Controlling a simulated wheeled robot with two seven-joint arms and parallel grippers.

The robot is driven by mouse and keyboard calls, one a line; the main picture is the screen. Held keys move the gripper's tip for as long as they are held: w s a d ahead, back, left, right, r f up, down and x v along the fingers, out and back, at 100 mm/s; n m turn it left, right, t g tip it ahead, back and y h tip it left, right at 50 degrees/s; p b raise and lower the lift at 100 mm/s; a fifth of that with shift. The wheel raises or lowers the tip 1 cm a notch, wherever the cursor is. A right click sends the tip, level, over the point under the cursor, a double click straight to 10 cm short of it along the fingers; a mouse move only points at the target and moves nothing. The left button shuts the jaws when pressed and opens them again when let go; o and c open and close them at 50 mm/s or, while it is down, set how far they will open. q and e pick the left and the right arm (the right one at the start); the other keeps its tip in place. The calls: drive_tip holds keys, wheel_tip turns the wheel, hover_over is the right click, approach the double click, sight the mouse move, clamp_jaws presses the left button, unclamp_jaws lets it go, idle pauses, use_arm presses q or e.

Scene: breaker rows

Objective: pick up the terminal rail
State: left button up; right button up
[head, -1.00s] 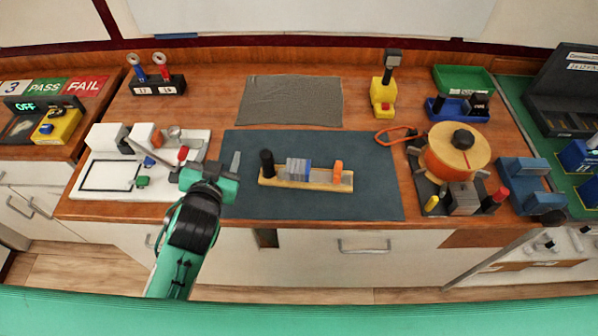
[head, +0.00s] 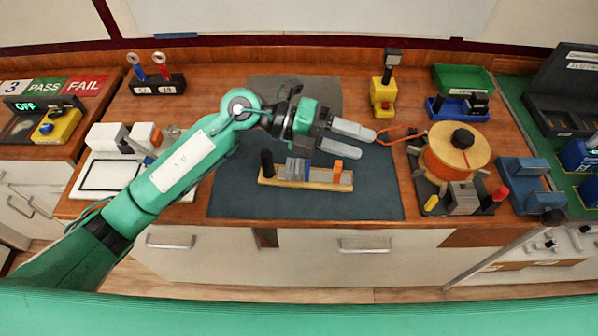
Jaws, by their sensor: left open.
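The terminal rail (head: 315,184) is a light wooden strip lying on the dark blue-grey mat (head: 290,207). It carries a black upright handle (head: 267,163) at its left end, grey and blue blocks (head: 297,169) in the middle and an orange piece (head: 337,171) towards the right. My left gripper (head: 347,139) reaches in from the left. Its two grey fingers are apart, pointing right, and appear above and behind the rail's right half in the picture. It holds nothing that I can see. My right gripper is not in view.
A spool stand with an orange reel (head: 457,152) stands right of the mat. An orange loop (head: 399,135) lies near my fingertips. A yellow device (head: 383,97) stands at the back. The white board (head: 97,183) at left is partly hidden by my arm.

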use_arm(q)
drive_tip(key=w+a+f+m+y, duration=0.1)
drive_tip(key=w+a+f+y, duration=0.2)
drive_tip(key=a+f+y, duration=0.15)
drive_tip(key=n+t+y, duration=0.2)
drive_tip(key=t+y, duration=0.1)
drive_tip(key=y, duration=0.8)
hover_over(267, 152)
drive_tip(key=a, duration=0.1)
wheel_tip(267, 152, down, 3)
drive_tip(key=f+p, duration=0.1)
drive_tip(key=f, duration=0.4)
drive_tip(key=f+p, duration=0.1)
drive_tip(key=f, duration=0.1)
drive_tip(key=shift+s+a+f+p, duration=0.1)
drive_tip(key=shift+s+f+p, duration=0.05)
drive_tip(key=shift+s+p, duration=0.25)
drive_tip(key=shift+f+p, duration=0.4)
drive_tip(key=shift+f, duration=0.05)
drive_tip(key=f, duration=0.1)
drive_tip(key=f+p, duration=0.1)
drive_tip(key=d+f+p, duration=0.1)
drive_tip(key=f, duration=0.1)
drive_tip(key=shift+w, duration=0.3)
drive_tip(key=shift+f, duration=0.25)
clamp_jaws()
